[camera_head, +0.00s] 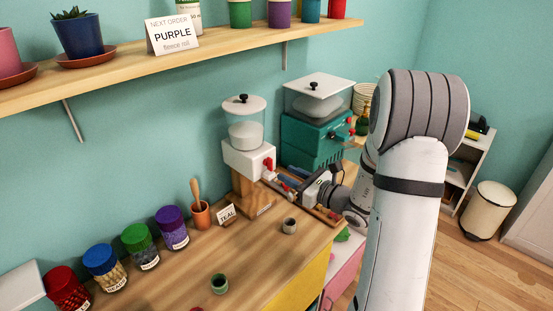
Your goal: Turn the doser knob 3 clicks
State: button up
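A doser (247,158) with a clear jar, white lid and white body stands on a wooden block at the back of the counter. A red knob (268,163) is on its right front side. My gripper (284,184) reaches in from the right, just below and right of this knob. It looks apart from the knob, but contact is hard to judge. Its fingers are small and partly lost against the tray behind, so their opening is unclear.
A teal machine (308,137) with a red knob stands behind my gripper. A wooden tray (325,214) lies under it. The front counter is mostly clear.

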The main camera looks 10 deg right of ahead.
aim_at(272, 160)
jog(key=shift+m+t+h, duration=0.5)
jog(key=shift+m, duration=0.1)
jog(key=x, duration=0.2)
jog(key=d+p+x, duration=0.1)
jog(key=x, duration=0.2)
jog(key=w+p+x, duration=0.1)
jog(key=x, duration=0.1)
jog(key=shift+w+f, duration=0.15)
jog(key=shift+w, duration=0.1)
grip_shut()
